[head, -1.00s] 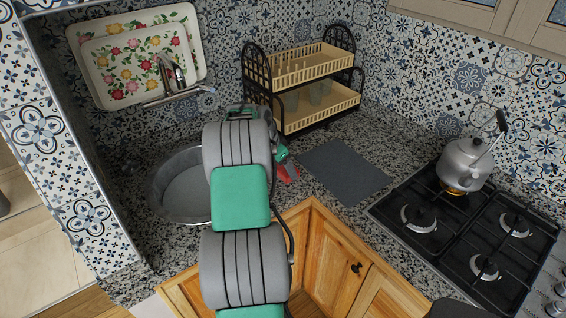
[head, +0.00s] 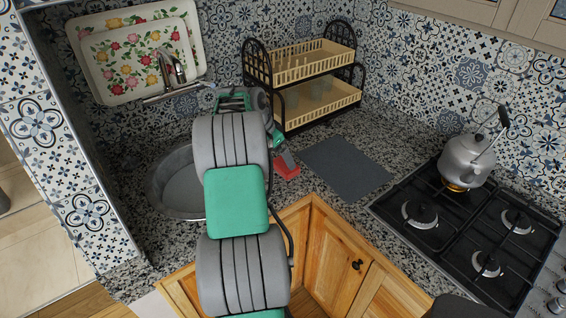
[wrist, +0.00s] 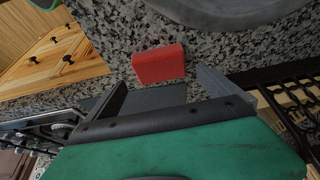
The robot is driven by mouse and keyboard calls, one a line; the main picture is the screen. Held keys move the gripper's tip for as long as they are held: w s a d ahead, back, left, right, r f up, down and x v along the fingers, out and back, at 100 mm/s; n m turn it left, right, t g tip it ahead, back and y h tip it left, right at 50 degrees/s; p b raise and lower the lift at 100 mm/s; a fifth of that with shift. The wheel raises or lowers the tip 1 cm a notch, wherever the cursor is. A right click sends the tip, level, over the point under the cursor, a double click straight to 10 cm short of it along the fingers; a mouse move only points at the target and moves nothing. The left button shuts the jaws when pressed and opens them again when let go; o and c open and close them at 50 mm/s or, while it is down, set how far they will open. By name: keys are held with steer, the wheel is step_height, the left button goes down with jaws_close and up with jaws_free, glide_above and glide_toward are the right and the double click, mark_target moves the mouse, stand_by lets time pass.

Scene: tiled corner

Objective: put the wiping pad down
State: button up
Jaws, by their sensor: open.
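The red wiping pad (head: 287,165) rests on the speckled counter between the sink and the dark mat. It also shows in the wrist view (wrist: 158,65), just beyond the fingers and looking like a small block. My gripper (head: 279,143) is above and behind the pad in the head view, partly hidden by my arm. In the wrist view my gripper (wrist: 166,86) is open, with its two fingers spread apart. Nothing is held between them, and the pad appears clear of both fingers.
The round sink (head: 177,192) is left of the pad, partly behind my arm. The dark mat (head: 346,168) lies flat to the right. A two-tier dish rack (head: 312,98) stands behind. The gas stove (head: 470,222) with a kettle (head: 466,160) is farther right.

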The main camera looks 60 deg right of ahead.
steer(key=v, duration=0.7)
steer(key=w+a+r+n+t, duration=0.2)
steer(key=w+a+r+n, duration=0.25)
steer(key=w+a, duration=0.45)
steer(key=w+a+r+n+t, duration=0.1)
steer(key=w+a+n+t, duration=0.15)
steer(key=a+n, duration=1.25)
steer(key=s+a+f+n+y, duration=0.1)
steer(key=s+a, duration=0.1)
steer(key=a, duration=0.7)
steer(key=s+a+f+n+t+y, duration=0.1)
steer(key=s+a+f, duration=0.1)
steer(key=a, duration=0.7)
steer(key=s+a+f+n+y, duration=0.1)
steer(key=s+a+n+y, duration=0.1)
steer(key=a, duration=0.8)
steer(key=shift+s+f, duration=0.3)
steer(key=shift+s, duration=0.45)
steer(key=shift+t, duration=0.25)
steer(key=shift+c, duration=0.4)
